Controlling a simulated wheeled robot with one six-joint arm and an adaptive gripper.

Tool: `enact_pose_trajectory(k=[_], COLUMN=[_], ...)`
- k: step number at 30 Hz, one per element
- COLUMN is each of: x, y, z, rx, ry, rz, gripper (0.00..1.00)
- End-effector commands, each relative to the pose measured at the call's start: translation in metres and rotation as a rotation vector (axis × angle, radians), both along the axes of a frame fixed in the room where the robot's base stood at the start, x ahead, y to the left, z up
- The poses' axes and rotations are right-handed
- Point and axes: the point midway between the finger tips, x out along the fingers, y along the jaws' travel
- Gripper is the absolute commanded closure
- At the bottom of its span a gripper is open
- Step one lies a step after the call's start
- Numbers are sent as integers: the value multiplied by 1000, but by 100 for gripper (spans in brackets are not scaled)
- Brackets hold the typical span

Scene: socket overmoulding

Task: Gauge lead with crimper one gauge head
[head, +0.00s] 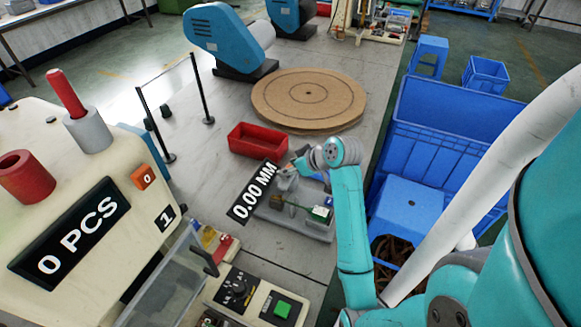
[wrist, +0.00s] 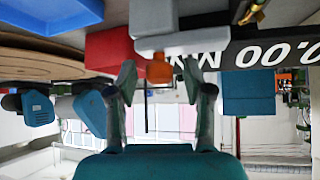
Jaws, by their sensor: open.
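The gauge display (head: 252,192) reads 0.00 MM and stands on a grey gauge fixture (head: 290,222) on the bench; part of the display, upside down, shows in the wrist view (wrist: 270,48). My gripper (head: 297,162) is above the back of this fixture. In the wrist view my gripper (wrist: 158,82) is open, its fingers apart, with a small orange block (wrist: 159,70) on a grey housing beyond and between the fingertips. I cannot tell whether they touch it. A cream machine (head: 100,190) with a "1" plate and a "0 PCS" display stands at left. I cannot make out a lead.
A red bin (head: 257,140) is just behind the fixture, with a round brown turntable (head: 308,97) beyond. Large blue crates (head: 440,130) stand right of the bench. A control box with a green button (head: 282,309) is in front.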

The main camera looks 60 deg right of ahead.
Motion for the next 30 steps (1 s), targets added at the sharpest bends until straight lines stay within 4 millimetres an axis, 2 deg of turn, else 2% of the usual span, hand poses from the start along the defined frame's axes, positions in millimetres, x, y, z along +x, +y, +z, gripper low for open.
enact_pose_trajectory(k=[6,8,12,13,22,30], x=[0,0,0,0,-1,-6], y=[0,0,0,0,6,44], z=[0,0,0,0,0,0], rx=[0,0,0,0,-1,1], ry=[0,0,0,0,0,1], rz=[0,0,0,0,1,2], gripper=[49,61,96,100,100,100])
